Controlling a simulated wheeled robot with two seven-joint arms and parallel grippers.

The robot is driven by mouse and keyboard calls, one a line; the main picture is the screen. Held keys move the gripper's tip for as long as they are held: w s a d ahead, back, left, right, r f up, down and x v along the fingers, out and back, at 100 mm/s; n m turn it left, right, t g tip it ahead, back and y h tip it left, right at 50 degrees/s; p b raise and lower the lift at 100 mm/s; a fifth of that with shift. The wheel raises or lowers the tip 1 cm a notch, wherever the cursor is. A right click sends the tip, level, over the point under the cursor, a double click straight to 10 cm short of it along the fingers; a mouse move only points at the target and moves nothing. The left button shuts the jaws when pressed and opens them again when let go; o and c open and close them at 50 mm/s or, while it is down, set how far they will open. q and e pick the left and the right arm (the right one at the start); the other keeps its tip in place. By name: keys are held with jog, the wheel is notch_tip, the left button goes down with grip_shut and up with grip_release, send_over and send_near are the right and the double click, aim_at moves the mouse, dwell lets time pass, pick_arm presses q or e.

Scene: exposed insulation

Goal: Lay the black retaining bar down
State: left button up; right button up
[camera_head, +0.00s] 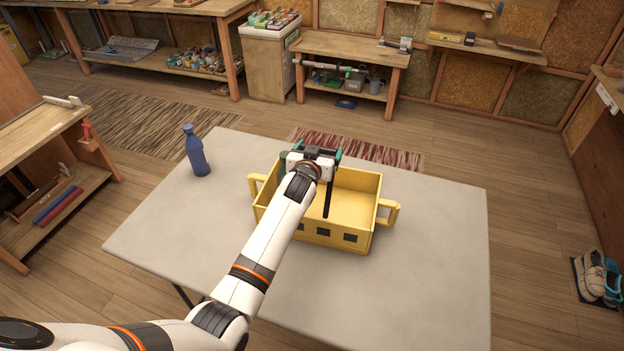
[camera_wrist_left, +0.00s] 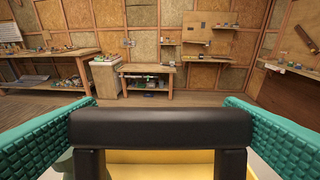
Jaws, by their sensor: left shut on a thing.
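The black retaining bar (camera_head: 328,197) stands up over the yellow crate (camera_head: 340,236), its visible leg reaching down in front of the crate's inside. In the left wrist view the bar (camera_wrist_left: 160,128) is a wide black crosspiece with a leg going down at each end. My left gripper (camera_head: 312,154) is above the crate's far left part, its teal fingers on either side of the bar, shut on it. My right gripper is not in view.
The crate stands on a grey table (camera_head: 430,270) and has a yellow handle (camera_head: 391,213) on each side. A blue bottle (camera_head: 197,152) stands at the table's back left. The table's right side and front are clear. Wooden benches (camera_head: 350,48) stand farther back.

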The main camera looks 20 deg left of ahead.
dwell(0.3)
pick_arm(q)
jog(key=shift+w+f+g+p, duration=0.3)
jog(key=shift+w+g+p, duration=0.2)
jog(key=shift+w, duration=0.15)
jog(key=shift+w+f, duration=0.25)
jog(key=shift+w+a+f+g, duration=0.1)
jog(key=shift+w+f+g, duration=0.5)
jog(key=shift+w+g, duration=0.15)
jog(key=shift+w+f+g, duration=0.65)
jog(key=shift+w, duration=0.15)
